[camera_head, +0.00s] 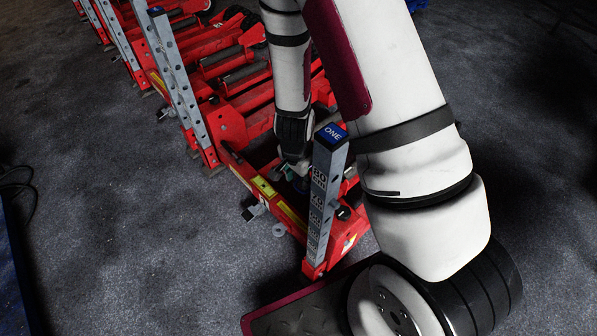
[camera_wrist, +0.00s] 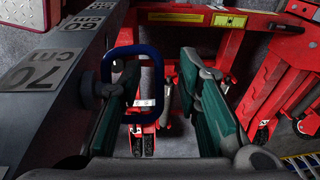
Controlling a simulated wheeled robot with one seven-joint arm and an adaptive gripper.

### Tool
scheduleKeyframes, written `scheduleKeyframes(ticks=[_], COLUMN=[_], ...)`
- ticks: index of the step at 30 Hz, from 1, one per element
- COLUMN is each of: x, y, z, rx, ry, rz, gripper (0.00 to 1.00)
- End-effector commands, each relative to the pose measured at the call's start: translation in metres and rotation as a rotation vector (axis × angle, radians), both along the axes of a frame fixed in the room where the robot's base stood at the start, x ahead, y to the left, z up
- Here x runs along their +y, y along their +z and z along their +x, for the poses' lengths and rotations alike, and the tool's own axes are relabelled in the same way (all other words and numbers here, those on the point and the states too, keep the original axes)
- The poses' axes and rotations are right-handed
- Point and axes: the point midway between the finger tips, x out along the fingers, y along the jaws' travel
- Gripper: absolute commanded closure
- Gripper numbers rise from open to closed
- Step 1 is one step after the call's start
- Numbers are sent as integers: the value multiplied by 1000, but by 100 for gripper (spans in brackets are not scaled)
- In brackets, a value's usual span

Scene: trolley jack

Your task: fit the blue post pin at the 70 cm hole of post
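The grey post (camera_head: 325,205) with a blue "ONE" cap stands upright at the red jack's near corner. In the wrist view the post (camera_wrist: 50,125) fills the left side, with its 70 cm and 60 cm labels showing. The blue post pin (camera_wrist: 159,72) shows as a loop handle, with its grey body against the post's side beside the 70 cm label. How deep the pin sits is hidden. My gripper (camera_wrist: 158,100) has its teal fingers apart on either side of the loop, with a gap at the right finger. It is small and partly hidden in the head view (camera_head: 297,180).
Red jack frames (camera_head: 235,90) with more grey posts (camera_head: 178,85) stand in a row behind. Red beams and a yellow label (camera_wrist: 230,20) lie beyond my fingers. Open grey floor (camera_head: 110,230) lies at the left. My arm covers much of the head view's right.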

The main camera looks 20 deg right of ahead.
Motion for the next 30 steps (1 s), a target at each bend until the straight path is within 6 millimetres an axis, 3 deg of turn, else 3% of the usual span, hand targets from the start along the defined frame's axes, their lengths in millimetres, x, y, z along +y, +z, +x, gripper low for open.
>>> scheduleKeyframes(ticks=[21,30], x=[11,12], y=[91,113], z=[-11,-15], rx=[-4,-2], ry=[5,3], rz=[1,0], gripper=[69,69])
